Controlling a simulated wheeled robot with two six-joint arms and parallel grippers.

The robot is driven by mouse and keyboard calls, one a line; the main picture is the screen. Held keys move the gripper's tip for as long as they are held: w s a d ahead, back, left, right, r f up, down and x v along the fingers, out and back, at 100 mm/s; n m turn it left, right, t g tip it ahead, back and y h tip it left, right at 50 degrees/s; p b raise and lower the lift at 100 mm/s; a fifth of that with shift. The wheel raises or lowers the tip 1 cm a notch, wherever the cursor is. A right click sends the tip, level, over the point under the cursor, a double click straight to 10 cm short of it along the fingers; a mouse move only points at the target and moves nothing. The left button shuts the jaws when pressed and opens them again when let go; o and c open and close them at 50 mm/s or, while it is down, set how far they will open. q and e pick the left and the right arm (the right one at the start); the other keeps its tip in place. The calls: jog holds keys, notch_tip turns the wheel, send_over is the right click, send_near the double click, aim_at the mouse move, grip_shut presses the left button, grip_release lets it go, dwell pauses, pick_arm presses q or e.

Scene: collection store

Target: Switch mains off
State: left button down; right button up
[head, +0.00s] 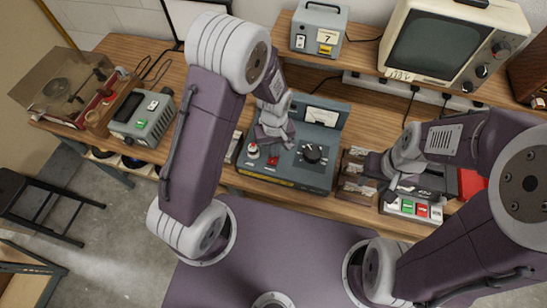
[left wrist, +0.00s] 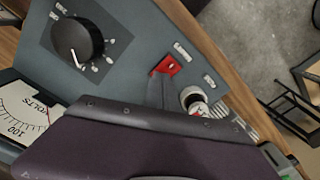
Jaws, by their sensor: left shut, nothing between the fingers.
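A grey-blue bench unit (head: 322,172) stands on the wooden bench in the head view. Its sloped panel has a black dial knob (left wrist: 77,40), a voltmeter (left wrist: 25,110), a red rocker switch (left wrist: 172,64) and a pale round knob with a red mark (left wrist: 192,98). The red switch (head: 272,161) also shows in the head view. My left gripper (head: 268,146) is shut and empty over the panel. Its fingertips (left wrist: 160,80) are right by the red switch; contact cannot be told. My right gripper (head: 382,183) hangs over the bench to the right, its fingers unclear.
A box with green and red buttons (head: 408,209) lies under my right gripper. A record player (head: 75,90) and a grey instrument (head: 143,115) stand left. A shelf holds a small meter box (head: 319,28) and an old monitor (head: 436,42).

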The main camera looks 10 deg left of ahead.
notch_tip(320, 180, up, 6)
jog(key=p, duration=0.5)
jog(key=shift+p, duration=0.35)
